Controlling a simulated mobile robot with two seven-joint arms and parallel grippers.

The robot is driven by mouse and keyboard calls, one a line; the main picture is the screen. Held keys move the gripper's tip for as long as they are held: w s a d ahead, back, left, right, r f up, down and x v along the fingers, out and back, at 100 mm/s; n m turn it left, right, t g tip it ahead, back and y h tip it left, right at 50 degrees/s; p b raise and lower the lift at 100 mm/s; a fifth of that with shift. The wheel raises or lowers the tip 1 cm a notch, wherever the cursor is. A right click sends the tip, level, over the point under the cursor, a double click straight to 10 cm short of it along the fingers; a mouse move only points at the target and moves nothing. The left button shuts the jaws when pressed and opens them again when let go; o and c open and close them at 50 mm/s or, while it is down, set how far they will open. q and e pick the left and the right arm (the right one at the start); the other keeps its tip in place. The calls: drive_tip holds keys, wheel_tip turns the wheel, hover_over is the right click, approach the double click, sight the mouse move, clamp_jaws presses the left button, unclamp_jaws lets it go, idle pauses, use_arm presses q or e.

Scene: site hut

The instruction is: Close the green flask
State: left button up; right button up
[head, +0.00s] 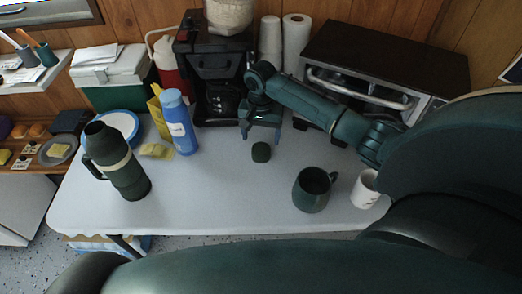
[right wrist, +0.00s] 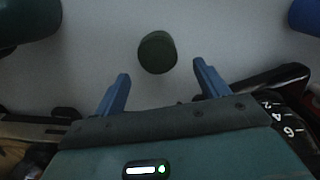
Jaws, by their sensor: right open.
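The green flask (head: 122,168) stands on the left of the table, with a pale band, a side handle and a dark top that looks like an uncapped mouth. A small round dark green cap (head: 261,152) lies by itself mid-table. It also shows in the right wrist view (right wrist: 157,52), just beyond the fingertips and centred between them. My right gripper (head: 262,137) is open and empty, pointing down close to the cap on the coffee maker's side. Its two blue fingers show apart in the right wrist view (right wrist: 160,80). My left gripper is not in view.
A green mug (head: 312,190) and a white mug (head: 366,188) stand right of the cap. A blue bottle (head: 179,122), yellow cloth (head: 156,150) and blue-rimmed plate (head: 122,122) are near the flask. A coffee maker (head: 215,70) and toaster oven (head: 385,65) stand behind. The table's front middle is clear.

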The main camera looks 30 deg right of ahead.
sight(261, 148)
drive_tip(key=shift+s+a+f, duration=0.1)
drive_tip(key=shift+s+f, duration=0.05)
drive_tip(key=shift+f, duration=1.15)
drive_tip(key=shift+s+a+f, duration=0.1)
drive_tip(key=shift+s+f, duration=0.05)
drive_tip(key=shift+f, duration=1.15)
drive_tip(key=c, duration=1)
